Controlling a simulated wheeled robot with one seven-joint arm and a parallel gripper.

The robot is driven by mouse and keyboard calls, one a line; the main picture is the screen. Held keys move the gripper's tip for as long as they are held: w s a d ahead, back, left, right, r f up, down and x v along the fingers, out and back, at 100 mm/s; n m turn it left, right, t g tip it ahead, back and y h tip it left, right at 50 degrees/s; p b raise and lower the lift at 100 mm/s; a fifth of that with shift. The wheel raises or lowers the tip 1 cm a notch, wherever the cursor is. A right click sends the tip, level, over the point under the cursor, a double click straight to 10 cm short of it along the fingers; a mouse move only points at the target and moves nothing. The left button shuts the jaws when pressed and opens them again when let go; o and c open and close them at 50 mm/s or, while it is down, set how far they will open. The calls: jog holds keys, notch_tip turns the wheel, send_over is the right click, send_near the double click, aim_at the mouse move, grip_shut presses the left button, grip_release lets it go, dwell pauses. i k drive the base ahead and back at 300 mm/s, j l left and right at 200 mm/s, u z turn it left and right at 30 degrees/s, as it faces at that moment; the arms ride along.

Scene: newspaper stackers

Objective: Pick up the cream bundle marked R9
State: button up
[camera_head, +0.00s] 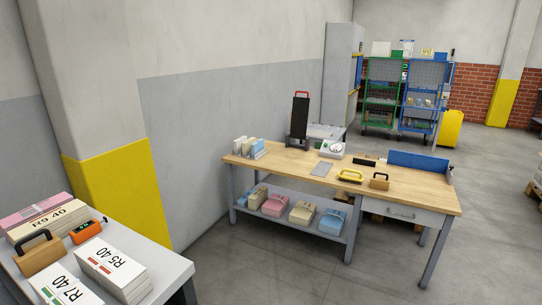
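The cream bundle marked R9 (50,222) lies on the near grey table at the lower left. Its top reads "R9 40". A pink bundle (38,205) lies right behind it. A tan block with a dark handle (38,256) stands in front of it and hides part of its front side. An orange device (86,231) sits close to its right end. My gripper is not in view.
White bundles marked R5 40 (113,265) and R7 40 (62,290) lie at the near table's front. A wooden workbench (395,193) with tools stands across the room, with several bundles on its lower shelf (330,231). Floor between the tables is clear.

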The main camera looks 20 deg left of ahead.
aim_at(61, 221)
jog(key=i+l+u, duration=0.15)
jog(key=i+u, duration=0.15)
jog(key=u, duration=0.2)
jog(key=i+l+u, duration=0.25)
jog(key=u, duration=0.25)
jog(key=i+l+u, duration=0.3)
jog(key=u, duration=0.15)
jog(key=i+l+u, duration=0.15)
jog(key=l+u, duration=0.35)
